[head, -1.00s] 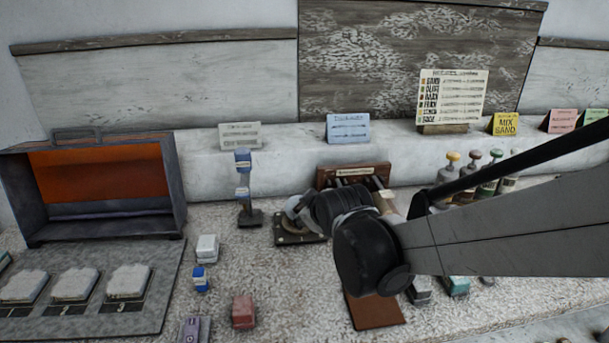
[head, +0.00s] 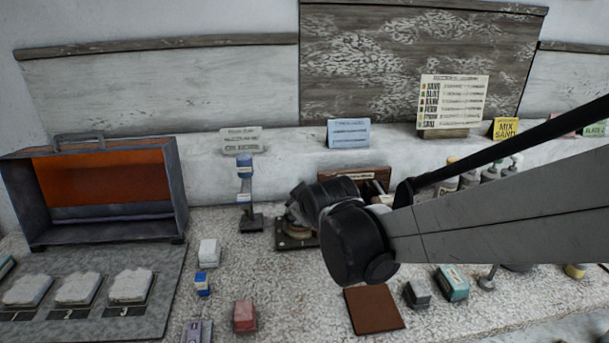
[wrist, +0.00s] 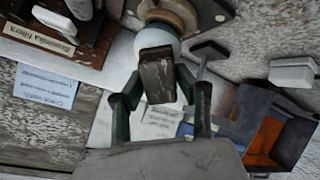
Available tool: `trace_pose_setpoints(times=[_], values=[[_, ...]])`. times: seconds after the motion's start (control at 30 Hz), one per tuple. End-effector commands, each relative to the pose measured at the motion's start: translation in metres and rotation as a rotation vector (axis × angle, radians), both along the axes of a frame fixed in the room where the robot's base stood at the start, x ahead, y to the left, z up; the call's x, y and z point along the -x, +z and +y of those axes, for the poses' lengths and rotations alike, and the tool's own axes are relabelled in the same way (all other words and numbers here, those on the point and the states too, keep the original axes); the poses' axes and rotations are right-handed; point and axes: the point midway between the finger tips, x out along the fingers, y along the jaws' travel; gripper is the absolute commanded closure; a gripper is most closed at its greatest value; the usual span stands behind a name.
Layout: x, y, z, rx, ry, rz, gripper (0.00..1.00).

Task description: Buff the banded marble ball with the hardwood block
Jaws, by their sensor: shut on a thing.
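My gripper (wrist: 160,84) is shut on a dark brown block (wrist: 157,74), likely the hardwood block. The block's far end overlaps a pale, smooth ball (wrist: 154,41) in the wrist view; I cannot tell whether they touch. No bands can be made out on the ball. It sits at a round wooden holder (wrist: 170,13) on a dark base. In the head view my gripper (head: 300,211) is over that dark base (head: 293,243) and hides the ball and block.
A blue-and-white stand (head: 245,193) is left of the base. A wooden rack (head: 378,177) is just behind. An open metal box (head: 178,190) with an orange interior is at the left. A brown mat (head: 374,308) and small blocks lie in front.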

Motion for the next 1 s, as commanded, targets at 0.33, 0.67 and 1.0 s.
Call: trace_pose_setpoints(times=[0.33,0.67,1.0], values=[[0.003,-0.001,-0.003,0.0,0.0,0.0,0.98],[0.017,-0.004,-0.016,0.0,-0.001,-0.001,0.98],[0.019,-0.001,-0.016,0.0,0.0,0.0,0.98]])
